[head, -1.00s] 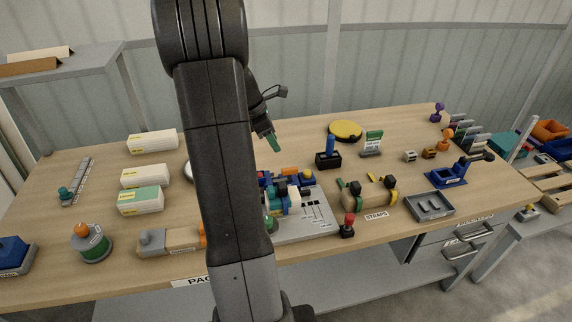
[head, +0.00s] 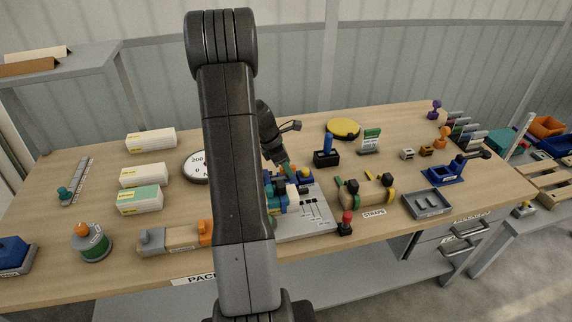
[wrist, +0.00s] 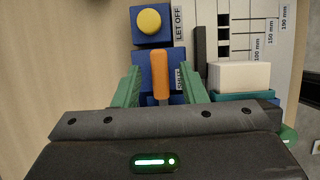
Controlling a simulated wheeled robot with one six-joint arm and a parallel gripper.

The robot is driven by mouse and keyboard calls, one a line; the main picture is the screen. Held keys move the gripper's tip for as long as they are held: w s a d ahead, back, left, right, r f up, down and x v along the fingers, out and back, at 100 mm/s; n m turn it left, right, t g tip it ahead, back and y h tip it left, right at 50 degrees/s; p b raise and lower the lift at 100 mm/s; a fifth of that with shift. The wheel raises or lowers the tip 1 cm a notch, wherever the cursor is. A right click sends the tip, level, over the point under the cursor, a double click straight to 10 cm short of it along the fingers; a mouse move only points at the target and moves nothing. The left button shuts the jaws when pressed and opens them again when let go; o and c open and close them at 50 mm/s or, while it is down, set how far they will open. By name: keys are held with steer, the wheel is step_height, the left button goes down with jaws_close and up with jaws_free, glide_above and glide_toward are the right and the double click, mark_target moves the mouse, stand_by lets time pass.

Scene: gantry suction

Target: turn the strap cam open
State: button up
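My gripper (wrist: 160,84) has green fingers, held apart on either side of an orange lever (wrist: 160,75) in the wrist view. Gaps show between lever and fingers. The lever stands out from a blue block (wrist: 147,62), whose label is partly hidden by a finger. In the head view my gripper (head: 284,168) is low at the fixture, partly hidden by my arm. A wooden block (head: 367,191) behind the STRAPS label carries a green and a yellow strap with black knobs. I cannot tell which part is the strap cam.
A yellow button (wrist: 149,21) on a blue block marked LET OFF sits just beyond the lever. A white block (wrist: 240,76) on a teal base is close at right. A red-topped post (head: 346,222) stands by the grey fixture plate (head: 296,229).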

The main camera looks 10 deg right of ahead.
jaws_close()
steer(key=shift+m, duration=0.4)
steer(key=m+g, duration=0.1)
steer(key=m, duration=0.3)
steer(key=shift+w+g, duration=0.2)
steer(key=shift+g, duration=0.2)
steer(key=m+g+y, duration=0.1)
steer(key=m, duration=0.3)
steer(key=shift+w+d+m, duration=0.1)
steer(key=shift+m, duration=0.2)
steer(key=m+g+y, duration=0.1)
steer(key=m, duration=0.3)
steer(key=shift+d+y, duration=0.1)
steer(key=shift+y, duration=0.3)
steer(key=shift+w+d+m+g+y, duration=0.15)
steer(key=shift+m+y, duration=0.25)
steer(key=shift+m, duration=0.7)
steer(key=shift+s+a+m+g+y, duration=0.1)
steer(key=shift+m+g+y, duration=0.25)
steer(key=shift+m, duration=0.75)
steer(key=shift+r, duration=0.1)
